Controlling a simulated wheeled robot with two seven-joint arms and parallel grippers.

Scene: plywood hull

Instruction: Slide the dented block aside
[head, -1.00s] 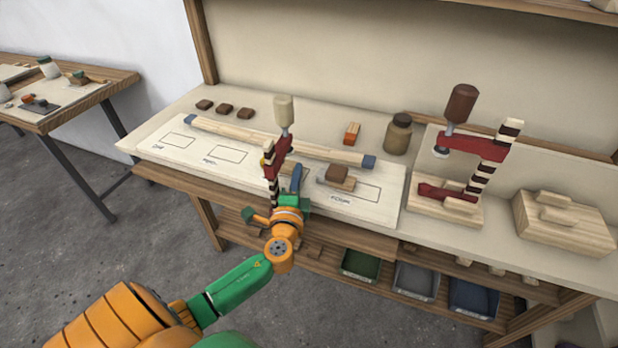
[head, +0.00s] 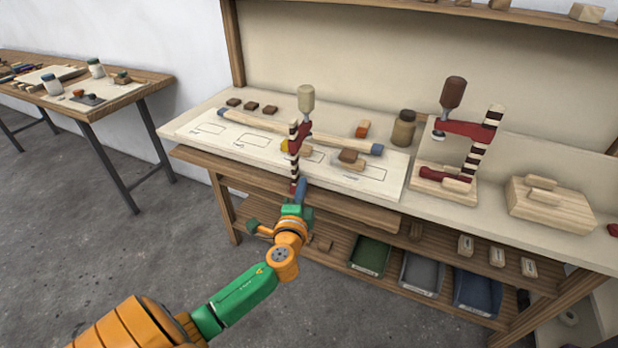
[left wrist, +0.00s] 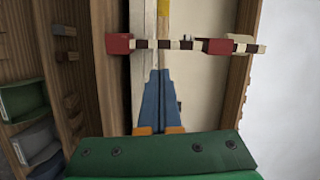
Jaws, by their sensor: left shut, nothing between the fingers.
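No dent can be made out on any block. A small brown block (head: 349,155) lies on a paler wooden block (head: 352,165) on the marked board (head: 232,140). An orange-ended block (head: 362,130) stands behind it. My left gripper (head: 302,181) is shut and empty at the board's front edge, left of these blocks. Its blue fingers (left wrist: 158,74) point toward a red clamp with a striped bar (left wrist: 170,45) in the left wrist view. This clamp (head: 297,150) stands at the board's front in the head view. My right gripper is not in view.
A long blue-ended wooden bar (head: 240,117) lies across the board behind the clamp. A second red clamp (head: 465,130), a jar (head: 403,129) and stacked wood (head: 550,207) stand to the right. Bins, one green (head: 370,256), sit on the lower shelf.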

